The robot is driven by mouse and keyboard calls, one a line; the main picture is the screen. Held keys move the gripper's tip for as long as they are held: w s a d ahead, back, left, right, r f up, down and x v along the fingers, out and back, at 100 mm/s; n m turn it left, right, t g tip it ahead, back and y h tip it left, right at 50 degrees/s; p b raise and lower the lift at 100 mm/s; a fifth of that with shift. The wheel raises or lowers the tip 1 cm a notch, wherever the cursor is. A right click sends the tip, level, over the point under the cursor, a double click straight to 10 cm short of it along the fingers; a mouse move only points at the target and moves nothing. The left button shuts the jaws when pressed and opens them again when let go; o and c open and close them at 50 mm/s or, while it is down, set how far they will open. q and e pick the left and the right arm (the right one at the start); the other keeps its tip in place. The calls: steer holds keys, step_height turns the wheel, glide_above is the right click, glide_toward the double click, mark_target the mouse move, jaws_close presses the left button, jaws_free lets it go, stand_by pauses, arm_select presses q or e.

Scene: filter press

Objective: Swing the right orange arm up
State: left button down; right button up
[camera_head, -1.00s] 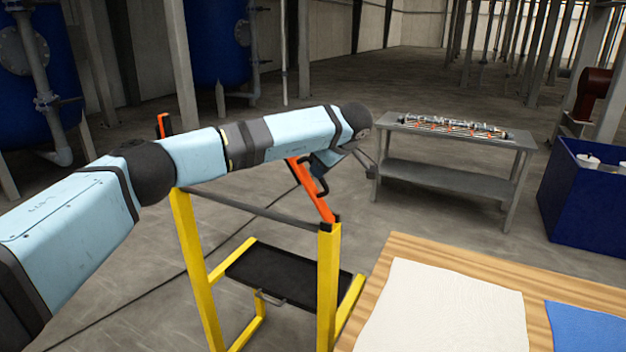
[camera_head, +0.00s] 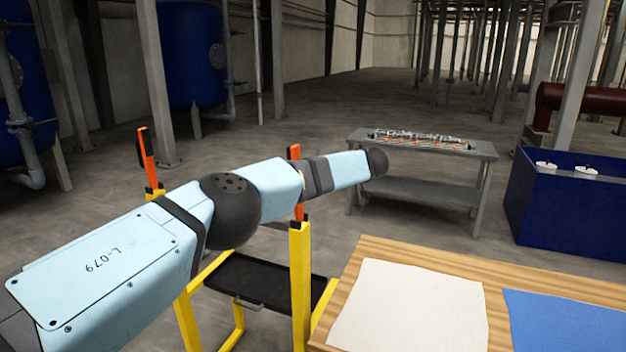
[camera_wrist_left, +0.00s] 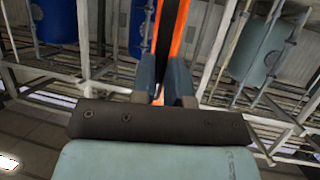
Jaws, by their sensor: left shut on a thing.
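The right orange arm (camera_head: 294,152) stands about upright on the right post of the yellow stand (camera_head: 300,285). My left arm crosses in front of it and hides its middle. In the left wrist view the orange arm (camera_wrist_left: 168,32), with a dark strip along it, runs between the fingers of my left gripper (camera_wrist_left: 163,75), which is shut on it. In the head view the left gripper is hidden behind my own arm. My right gripper is not in view.
A black tray (camera_head: 270,280) sits low in the stand. A wooden table (camera_head: 385,250) with white and blue cloths is at the front right. A grey bench (camera_head: 425,150) and a blue bin (camera_head: 560,210) stand behind. Open floor lies beyond.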

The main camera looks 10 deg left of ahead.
arm_select(q)
steer(key=shift+d+f+y, duration=0.2)
steer(key=shift+d+y, duration=0.1)
steer(key=shift+d, duration=0.1)
steer(key=shift+s, duration=0.1)
steer(key=c, duration=1.1)
jaws_free()
steer(key=b+v, duration=0.2)
steer(key=v, duration=1.1)
steer(key=shift+s+d, duration=0.15)
steer(key=shift+d, duration=0.25)
